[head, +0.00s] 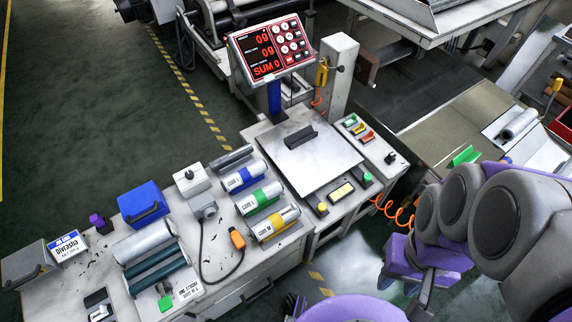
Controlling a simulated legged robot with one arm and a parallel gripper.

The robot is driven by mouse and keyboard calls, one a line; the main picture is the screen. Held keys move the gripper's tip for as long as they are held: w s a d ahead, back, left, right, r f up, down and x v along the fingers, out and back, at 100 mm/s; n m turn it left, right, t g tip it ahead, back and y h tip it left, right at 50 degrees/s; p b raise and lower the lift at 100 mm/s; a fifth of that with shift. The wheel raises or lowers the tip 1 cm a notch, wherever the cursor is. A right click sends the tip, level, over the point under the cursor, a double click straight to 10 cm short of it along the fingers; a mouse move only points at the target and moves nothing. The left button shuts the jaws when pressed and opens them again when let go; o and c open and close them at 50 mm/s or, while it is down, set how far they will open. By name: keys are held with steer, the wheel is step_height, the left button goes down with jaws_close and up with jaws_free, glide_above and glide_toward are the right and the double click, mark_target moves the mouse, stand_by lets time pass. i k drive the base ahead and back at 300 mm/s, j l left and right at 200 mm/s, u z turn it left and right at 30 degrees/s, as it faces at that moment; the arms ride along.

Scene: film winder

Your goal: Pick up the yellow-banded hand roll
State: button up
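The yellow-banded hand roll (289,216) lies on the left workbench, near its right edge. It is a silver cylinder with a printed white label, the nearest to me of a row of banded rolls. The green-banded roll (271,190) and the blue-banded roll (243,179) lie behind it, roughly parallel. My arm's grey and purple links fill the right side of the head view, well to the right of the rolls. I cannot make out my gripper's fingers.
The scale plate (318,158) and its red display (270,47) stand behind and right of the rolls. A blue box (144,203) and other rolls (146,242) occupy the bench's left part.

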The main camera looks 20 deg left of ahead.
mark_target(263, 229)
steer(key=j+u, duration=0.1)
steer(key=u, duration=1.05)
steer(key=k+j, duration=0.05)
